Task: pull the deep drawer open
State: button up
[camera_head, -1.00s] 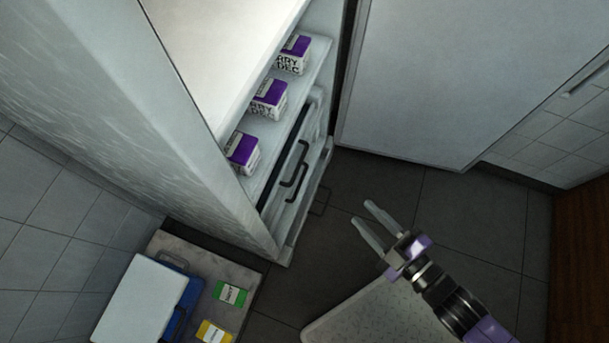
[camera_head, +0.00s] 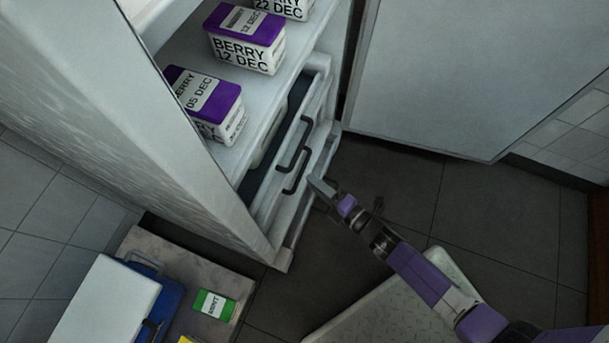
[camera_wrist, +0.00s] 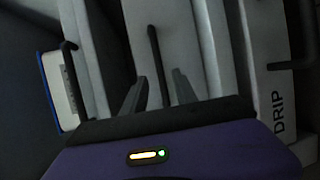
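Two pale drawer fronts sit one above the other low in the open cabinet, with an upper dark handle (camera_head: 296,146) and a lower dark handle (camera_head: 298,172). I cannot tell for certain which is the deep drawer. My gripper (camera_head: 318,187) is just in front of the lower handle in the head view. In the wrist view my gripper (camera_wrist: 156,90) is open, its two grey fingers apart. A dark bar handle (camera_wrist: 154,45) on the middle front lines up with the gap between them. Contact is not visible. Another handle (camera_wrist: 70,85) shows at the left.
Several purple-lidded berry tubs (camera_head: 246,52) stand on the shelf above. A front marked DRIP (camera_wrist: 277,115) is at the right of the wrist view. A cabinet door (camera_head: 440,70) stands open at the right. A blue-and-white box (camera_head: 112,305) and a green packet (camera_head: 214,305) lie lower left.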

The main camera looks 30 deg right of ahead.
jog(key=b+x, duration=0.1)
jog(key=x, duration=0.4)
grip_shut()
dwell(1.4)
